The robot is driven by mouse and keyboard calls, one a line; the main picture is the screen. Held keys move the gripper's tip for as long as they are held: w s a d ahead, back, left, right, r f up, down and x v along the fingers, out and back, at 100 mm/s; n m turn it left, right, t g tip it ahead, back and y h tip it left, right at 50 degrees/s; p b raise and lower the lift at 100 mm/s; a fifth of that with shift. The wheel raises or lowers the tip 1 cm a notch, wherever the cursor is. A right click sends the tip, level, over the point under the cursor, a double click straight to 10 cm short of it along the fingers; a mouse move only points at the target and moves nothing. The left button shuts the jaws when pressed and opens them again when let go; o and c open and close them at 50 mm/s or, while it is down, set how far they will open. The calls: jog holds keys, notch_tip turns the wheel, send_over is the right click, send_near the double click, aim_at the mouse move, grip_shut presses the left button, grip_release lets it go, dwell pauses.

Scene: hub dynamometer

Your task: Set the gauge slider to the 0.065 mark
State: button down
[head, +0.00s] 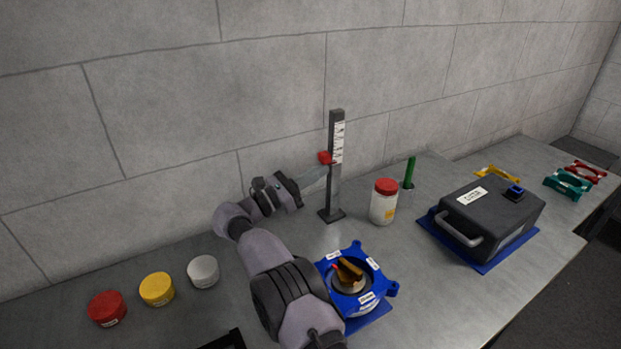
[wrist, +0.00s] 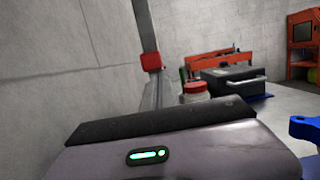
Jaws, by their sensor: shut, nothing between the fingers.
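The gauge is a dark upright post (head: 333,190) with a white scale (head: 338,142) on its upper part, standing on a flat base on the bench. The red slider (head: 325,158) sits on the post near the scale's lower part. It also shows in the wrist view (wrist: 151,61), on the post ahead. The scale's numbers are too small to read. My gripper (head: 322,174) is shut and empty, its tip close to the post just below the slider. I cannot tell whether it touches. In the wrist view my gripper's body fills the bottom and its fingertips are hidden.
A white jar with a red lid (head: 384,203) and a green rod (head: 409,172) stand right of the gauge. A blue fixture (head: 388,287) is in front, a black case (head: 490,218) farther right. Red, yellow and white pots (head: 203,271) stand at left. A wall runs behind.

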aim_at(331, 143)
notch_tip(331, 143, up, 7)
jog(key=p, duration=0.3)
jog(key=shift+f, duration=0.2)
